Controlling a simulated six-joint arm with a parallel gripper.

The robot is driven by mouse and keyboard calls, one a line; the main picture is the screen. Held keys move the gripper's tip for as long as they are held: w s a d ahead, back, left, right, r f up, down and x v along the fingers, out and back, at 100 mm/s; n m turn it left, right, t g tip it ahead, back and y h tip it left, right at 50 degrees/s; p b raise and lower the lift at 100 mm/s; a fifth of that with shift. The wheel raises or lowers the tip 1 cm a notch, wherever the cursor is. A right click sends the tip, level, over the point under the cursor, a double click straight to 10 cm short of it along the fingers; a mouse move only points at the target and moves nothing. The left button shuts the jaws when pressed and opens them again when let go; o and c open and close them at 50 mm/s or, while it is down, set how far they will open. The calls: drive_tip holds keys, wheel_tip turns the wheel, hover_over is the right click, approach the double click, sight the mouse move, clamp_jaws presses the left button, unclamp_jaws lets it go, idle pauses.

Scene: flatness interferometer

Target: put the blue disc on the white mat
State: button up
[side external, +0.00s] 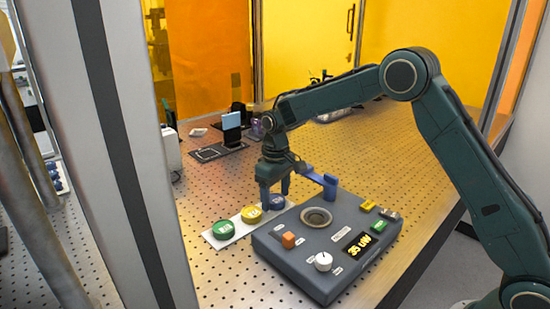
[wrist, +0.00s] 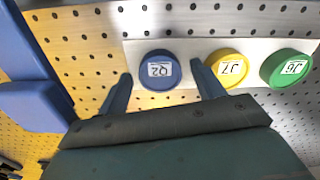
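The blue disc (wrist: 159,71), labelled Q2, lies flat on the white mat (wrist: 192,44), near the mat's left end in the wrist view. My gripper (wrist: 161,70) is open, with one finger on each side of the blue disc and gaps showing between. In the side view my gripper (side external: 275,198) points down over the far end of the white mat (side external: 237,228), and the blue disc (side external: 277,203) shows partly behind a finger. A yellow disc (side external: 251,214) and a green disc (side external: 223,229) lie on the mat beside it.
A grey instrument box (side external: 300,262) with a round port (side external: 317,217), knobs and a lit display stands close to the mat. A blue arm-like part (side external: 320,180) rises at its back. A dark stand with a blue plate (side external: 231,121) is farther back. The perforated table has free room around it.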

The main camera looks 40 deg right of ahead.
sight(276, 198)
wheel_tip(276, 198, up, 12)
drive_tip(key=shift+r, duration=0.2)
idle(0.7)
idle(0.5)
drive_tip(key=s+d+r+m+t, duration=0.1)
drive_tip(key=s+r, duration=0.4)
drive_tip(key=s, duration=0.4)
drive_tip(key=s+d+r+t, duration=0.1)
drive_tip(key=s+r+t, duration=0.1)
drive_tip(key=s+r, duration=0.5)
drive_tip(key=s+f+t, duration=0.1)
drive_tip(key=s+f, duration=0.1)
drive_tip(key=s, duration=0.4)
drive_tip(key=s+f, duration=0.3)
drive_tip(key=s, duration=0.4)
drive_tip(key=s+f+m+t, duration=0.1)
drive_tip(key=s+f, duration=0.1)
drive_tip(key=s, duration=0.4)
drive_tip(key=shift+s+d+f+t, duration=0.3)
drive_tip(key=shift+s, duration=0.05)
